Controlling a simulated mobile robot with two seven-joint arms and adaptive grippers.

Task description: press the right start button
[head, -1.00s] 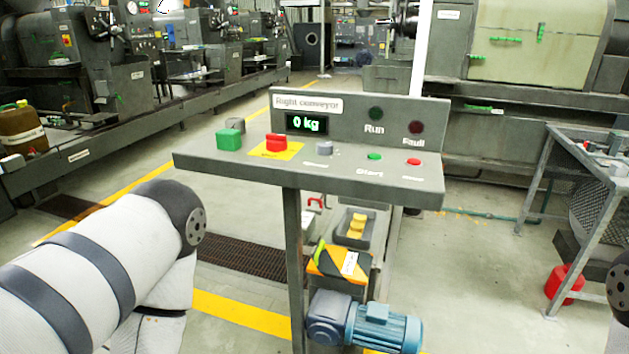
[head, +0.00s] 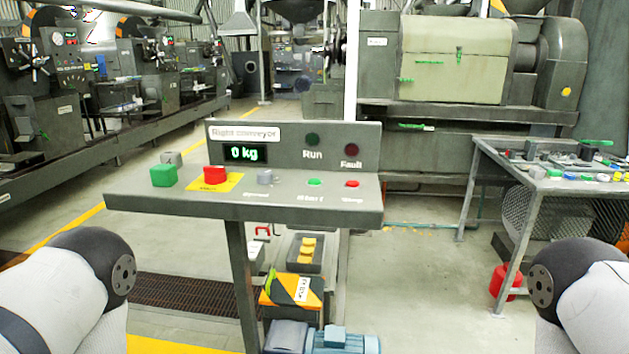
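The control panel labelled "Right conveyor" (head: 290,212) stands in front of me, its display (head: 245,153) reading 0 kg. The small green start button (head: 315,182) sits on the sloped top, above the "Start" label. The red stop button (head: 352,184) is just right of it. A grey speed knob (head: 265,177) is to its left. A red emergency button on a yellow plate (head: 215,177) and a larger green block (head: 163,175) are further left. Parts of my arms show at the lower left and lower right, away from the panel. Neither gripper is in view.
The run lamp (head: 312,139) and fault lamp (head: 351,149) look dark. A workbench (head: 548,184) with small parts stands at the right, a red container (head: 505,283) beneath it. Open floor lies between panel and bench.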

